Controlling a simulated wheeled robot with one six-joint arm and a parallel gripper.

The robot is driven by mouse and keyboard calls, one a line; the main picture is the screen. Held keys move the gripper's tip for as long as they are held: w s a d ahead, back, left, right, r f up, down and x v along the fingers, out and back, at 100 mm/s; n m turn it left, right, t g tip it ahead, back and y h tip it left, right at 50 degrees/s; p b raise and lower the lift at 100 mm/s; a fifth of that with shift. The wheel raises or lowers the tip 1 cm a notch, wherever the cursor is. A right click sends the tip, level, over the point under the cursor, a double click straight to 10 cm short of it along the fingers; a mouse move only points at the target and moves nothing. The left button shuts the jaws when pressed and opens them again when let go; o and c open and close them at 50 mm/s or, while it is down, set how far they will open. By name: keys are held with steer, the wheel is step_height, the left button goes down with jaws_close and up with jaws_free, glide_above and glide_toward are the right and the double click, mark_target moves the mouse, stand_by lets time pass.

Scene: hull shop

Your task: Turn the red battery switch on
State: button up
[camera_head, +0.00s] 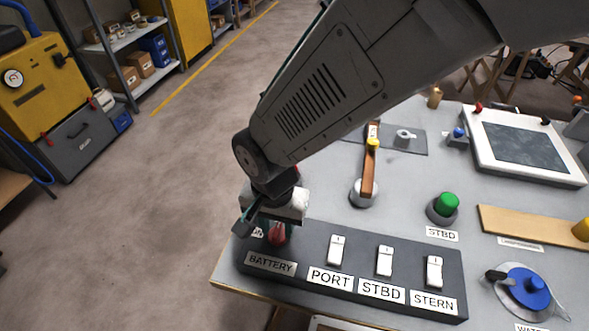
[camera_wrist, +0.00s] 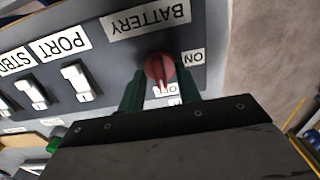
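The red battery switch (camera_wrist: 159,70) is a round knob with a white pointer line, on a dark switch panel (camera_head: 310,242) at the table's near left corner. In the wrist view the pointer is at the OFF label, and the ON label (camera_wrist: 194,57) lies to the knob's right. My gripper (camera_wrist: 160,83) reaches down over the switch, one green finger on each side of the knob. I cannot tell whether the fingers touch it. In the head view the red knob (camera_head: 277,234) shows below my gripper, partly covered.
White rocker switches marked PORT (camera_head: 336,250), STBD (camera_head: 385,261) and STERN (camera_head: 434,273) stand in a row right of the battery switch. Behind are a lever with an orange-brown handle (camera_head: 368,172) and a green button (camera_head: 446,203). Open floor lies left of the table.

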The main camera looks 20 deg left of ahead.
jaws_close()
steer(key=shift+n, duration=0.4)
steer(key=n, duration=0.3)
steer(key=shift+n, duration=0.4)
steer(key=n, duration=1.3)
steer(key=shift+n, duration=0.3)
